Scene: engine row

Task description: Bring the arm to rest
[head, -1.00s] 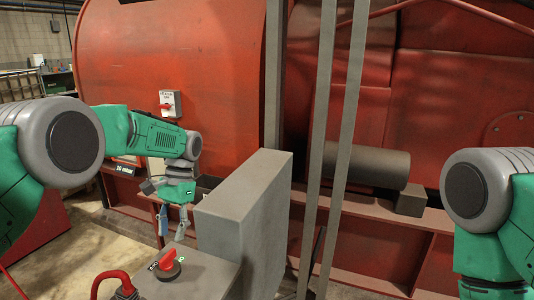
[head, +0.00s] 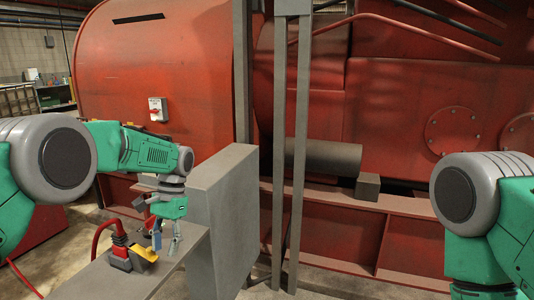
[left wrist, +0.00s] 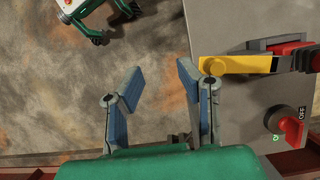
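My left arm reaches in from the left in the head view. My left gripper (head: 165,238) hangs over the grey box top, its fingers pointing down. In the left wrist view the left gripper (left wrist: 159,82) has its two blue-grey fingers apart with nothing between them. Beyond them is grey, stained floor. Of my right arm, only green and grey links show at the right edge of the head view; its gripper is not seen.
A grey box top (head: 110,283) carries a red plug with a cable (head: 120,246), a yellow lever (head: 145,252) and a red knob (left wrist: 291,130) marked OFF. A grey upright panel (head: 222,215) stands right of the left gripper. A red engine (head: 190,85) lies behind.

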